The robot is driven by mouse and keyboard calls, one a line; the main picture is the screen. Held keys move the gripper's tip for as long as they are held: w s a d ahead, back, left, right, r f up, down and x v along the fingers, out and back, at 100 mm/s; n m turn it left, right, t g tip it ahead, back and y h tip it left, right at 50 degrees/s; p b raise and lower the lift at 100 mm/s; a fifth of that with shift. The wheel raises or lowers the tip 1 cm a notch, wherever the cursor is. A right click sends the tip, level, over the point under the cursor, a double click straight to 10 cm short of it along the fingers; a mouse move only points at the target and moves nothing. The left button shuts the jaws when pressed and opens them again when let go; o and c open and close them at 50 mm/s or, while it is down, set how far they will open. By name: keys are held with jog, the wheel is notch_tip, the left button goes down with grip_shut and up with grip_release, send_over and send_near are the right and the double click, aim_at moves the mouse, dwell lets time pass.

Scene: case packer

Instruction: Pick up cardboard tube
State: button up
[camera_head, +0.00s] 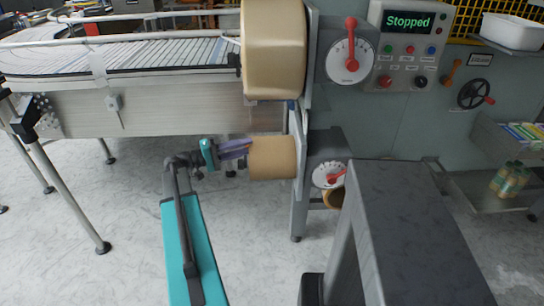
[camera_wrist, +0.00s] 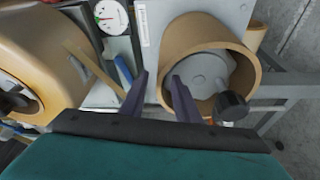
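A tan cardboard tube (camera_head: 272,157) sits on the lower spindle of the machine, below a large tan roll. In the wrist view its open end (camera_wrist: 252,72) faces me, with a grey round hub (camera_wrist: 207,72) inside. My gripper (camera_head: 243,150) is at the tube's left end in the head view, its purple fingers pointing at it. In the wrist view my gripper (camera_wrist: 157,82) is open, with one finger outside the tube's near-left wall and the other over the opening. I cannot tell whether either finger touches the wall.
The large tan roll (camera_head: 275,50) hangs just above; it also fills the wrist view's left side (camera_wrist: 50,55). A black knob (camera_wrist: 231,106) stands by the tube's opening. The conveyor (camera_head: 130,70) is above left. A grey stand (camera_head: 410,220) blocks the lower right. Another tan ring (camera_head: 333,197) shows lower down.

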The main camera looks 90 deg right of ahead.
aim_at(257, 144)
jog(key=shift+p+x, duration=1)
jog(key=shift+x, duration=1.6)
jog(key=shift+c, duration=0.5)
grip_shut()
